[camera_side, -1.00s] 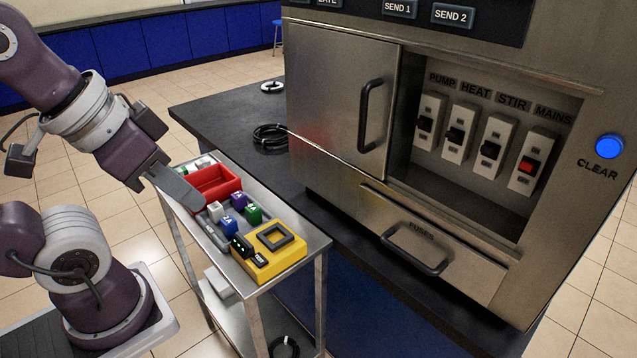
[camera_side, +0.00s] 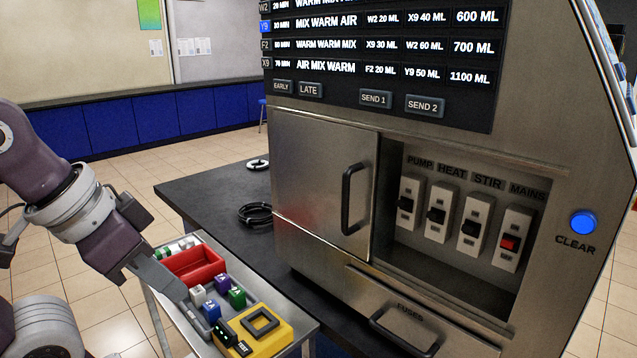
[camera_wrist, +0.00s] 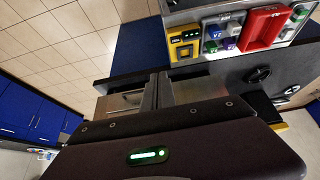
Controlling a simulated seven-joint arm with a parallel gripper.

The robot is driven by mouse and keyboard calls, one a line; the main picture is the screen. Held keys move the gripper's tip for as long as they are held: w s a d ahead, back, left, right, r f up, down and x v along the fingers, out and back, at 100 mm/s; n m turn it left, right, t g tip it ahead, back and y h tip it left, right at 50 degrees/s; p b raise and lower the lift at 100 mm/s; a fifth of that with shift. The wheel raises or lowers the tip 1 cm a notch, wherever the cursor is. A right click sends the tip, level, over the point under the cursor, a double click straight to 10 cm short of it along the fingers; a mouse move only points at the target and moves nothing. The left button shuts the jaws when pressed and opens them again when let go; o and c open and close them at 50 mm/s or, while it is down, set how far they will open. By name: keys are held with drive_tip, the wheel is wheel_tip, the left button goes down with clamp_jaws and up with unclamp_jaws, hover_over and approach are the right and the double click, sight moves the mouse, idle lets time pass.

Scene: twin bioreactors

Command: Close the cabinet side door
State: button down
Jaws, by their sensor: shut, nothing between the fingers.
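The cabinet side door (camera_side: 322,185) is a brushed steel panel with a black vertical handle (camera_side: 352,200). In the side view it stands left of an open recess, and the switches inside are uncovered. I cannot tell whether it slides or swings. My gripper (camera_side: 184,295) is shut and empty. In the side view it appears above the small cart, left of the door and well apart from its handle. In the wrist view the dark gripper body fills the bottom, and the door cannot be clearly made out.
The recess holds the pump, heat, stir and mains switches (camera_side: 509,240). Below is a fuses drawer with a handle (camera_side: 404,335). The cart carries a red tray (camera_side: 193,266), coloured blocks and a yellow tester (camera_side: 258,330). A black cable coil (camera_side: 256,214) lies on the bench (camera_side: 205,202).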

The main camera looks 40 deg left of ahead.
drive_tip(key=w+n+g+h, duration=0.75)
drive_tip(key=w+n, duration=0.35)
drive_tip(key=w, duration=0.4)
drive_tip(key=w+a+f+n+t+h, duration=0.2)
drive_tip(key=w+a+n+t+h, duration=0.1)
drive_tip(key=w+a+n+h, duration=0.3)
drive_tip(key=w+a+f+n+t+h, duration=0.25)
drive_tip(key=w+a+h, duration=0.2)
drive_tip(key=a, duration=0.45)
drive_tip(key=shift+n, duration=0.25)
drive_tip(key=w+d, duration=0.1)
drive_tip(key=d, duration=0.3)
drive_tip(key=w+d, duration=0.1)
drive_tip(key=d, duration=0.4)
drive_tip(key=w+d, duration=0.1)
drive_tip(key=d, duration=0.4)
drive_tip(key=shift+w+r, duration=0.3)
drive_tip(key=shift+r, duration=0.05)
